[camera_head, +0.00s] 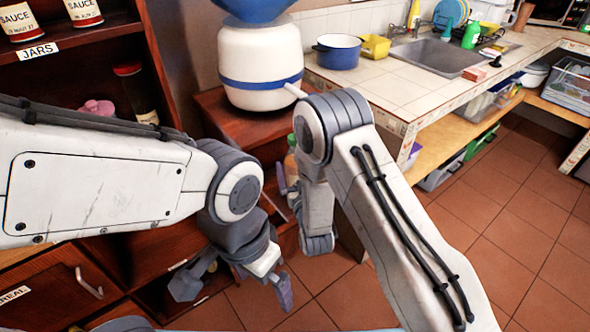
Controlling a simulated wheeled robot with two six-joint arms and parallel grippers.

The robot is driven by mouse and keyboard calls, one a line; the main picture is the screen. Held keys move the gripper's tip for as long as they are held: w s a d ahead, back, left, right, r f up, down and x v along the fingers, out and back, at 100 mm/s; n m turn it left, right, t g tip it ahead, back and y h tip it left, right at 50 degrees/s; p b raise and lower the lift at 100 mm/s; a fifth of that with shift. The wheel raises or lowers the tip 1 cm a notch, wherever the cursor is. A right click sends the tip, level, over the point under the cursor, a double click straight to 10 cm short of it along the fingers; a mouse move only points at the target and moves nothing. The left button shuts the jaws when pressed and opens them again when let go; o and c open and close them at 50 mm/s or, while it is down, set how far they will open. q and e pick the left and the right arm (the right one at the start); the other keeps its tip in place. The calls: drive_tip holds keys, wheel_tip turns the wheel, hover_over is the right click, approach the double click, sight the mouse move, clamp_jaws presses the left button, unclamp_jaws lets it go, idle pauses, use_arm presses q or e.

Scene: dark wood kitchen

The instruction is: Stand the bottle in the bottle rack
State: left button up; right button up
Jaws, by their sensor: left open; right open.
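A pale greenish bottle-like object (291,166) shows in part beside my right arm, low by the wooden cabinet; the arm hides much of it. My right gripper (286,192) is beside it, open, mostly hidden behind its own arm links. I cannot tell whether it touches that object. My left gripper (234,288) is lower, open and empty, its fingers spread in front of the low cabinets above the tiled floor. I cannot make out the bottle rack for certain; the lower wooden compartments are largely covered by my arms.
A white dispenser with a blue band (260,68) stands on the wooden cabinet (213,100). Jar shelves (85,45) are at the left. A tiled counter (400,88) holds a blue pot (338,52) and a sink (440,57). Open floor (500,215) lies at the right.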

drive_tip(key=shift+w+a, duration=0.15)
drive_tip(key=shift+w, duration=0.55)
drive_tip(key=shift+w+a, duration=0.1)
drive_tip(key=shift+w, duration=0.6)
clamp_jaws()
drive_tip(key=shift+r, duration=0.1)
